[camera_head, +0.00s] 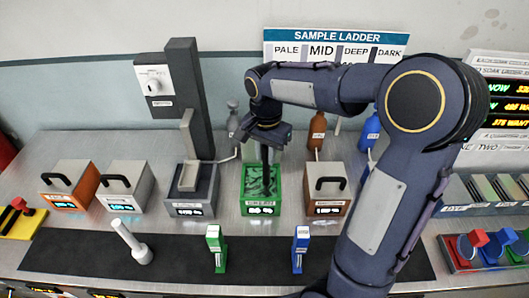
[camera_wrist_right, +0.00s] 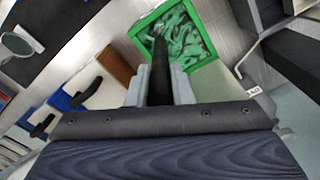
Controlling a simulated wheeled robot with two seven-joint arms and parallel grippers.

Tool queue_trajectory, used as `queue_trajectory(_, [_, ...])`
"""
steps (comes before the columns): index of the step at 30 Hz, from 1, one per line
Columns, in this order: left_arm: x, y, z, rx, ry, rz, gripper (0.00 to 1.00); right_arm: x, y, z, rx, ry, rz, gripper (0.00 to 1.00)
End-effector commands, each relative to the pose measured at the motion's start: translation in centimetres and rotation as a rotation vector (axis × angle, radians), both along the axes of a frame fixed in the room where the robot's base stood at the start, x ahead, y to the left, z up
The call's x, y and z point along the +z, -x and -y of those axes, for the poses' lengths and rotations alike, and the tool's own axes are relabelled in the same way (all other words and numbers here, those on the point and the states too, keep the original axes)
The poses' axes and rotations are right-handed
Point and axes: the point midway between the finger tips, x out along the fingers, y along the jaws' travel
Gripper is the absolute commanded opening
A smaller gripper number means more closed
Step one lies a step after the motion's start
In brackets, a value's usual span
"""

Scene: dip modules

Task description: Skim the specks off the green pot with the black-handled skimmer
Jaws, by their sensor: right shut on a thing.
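The green pot (camera_head: 245,186) stands in the middle of the bench, with a mottled green surface inside; it also shows in the right wrist view (camera_wrist_right: 219,72). I cannot tell separate specks from the pattern. My right gripper (camera_head: 267,146) is above the back of the pot, shut on the black handle of the skimmer (camera_head: 266,170). In the right wrist view the handle (camera_wrist_right: 160,68) stands between the fingers (camera_wrist_right: 162,90) and points into the pot. The skimmer's head is too small or hidden to tell. My left gripper is not in view.
A grey scale-like station (camera_head: 190,209) stands left of the pot, with lidded boxes (camera_head: 125,200) beyond it. A brown lidded box (camera_head: 325,208) is at right. Green (camera_head: 216,250) and blue (camera_head: 301,250) stands and a white pestle-like thing (camera_head: 132,243) are on the dark mat in front.

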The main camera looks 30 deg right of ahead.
Motion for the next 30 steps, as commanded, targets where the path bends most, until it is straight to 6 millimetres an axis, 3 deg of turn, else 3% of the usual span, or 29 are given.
queue_trajectory(30, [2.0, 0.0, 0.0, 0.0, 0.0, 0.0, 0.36, 0.1, -4.5, 2.6, 0.0, 0.0, 0.001, 0.02])
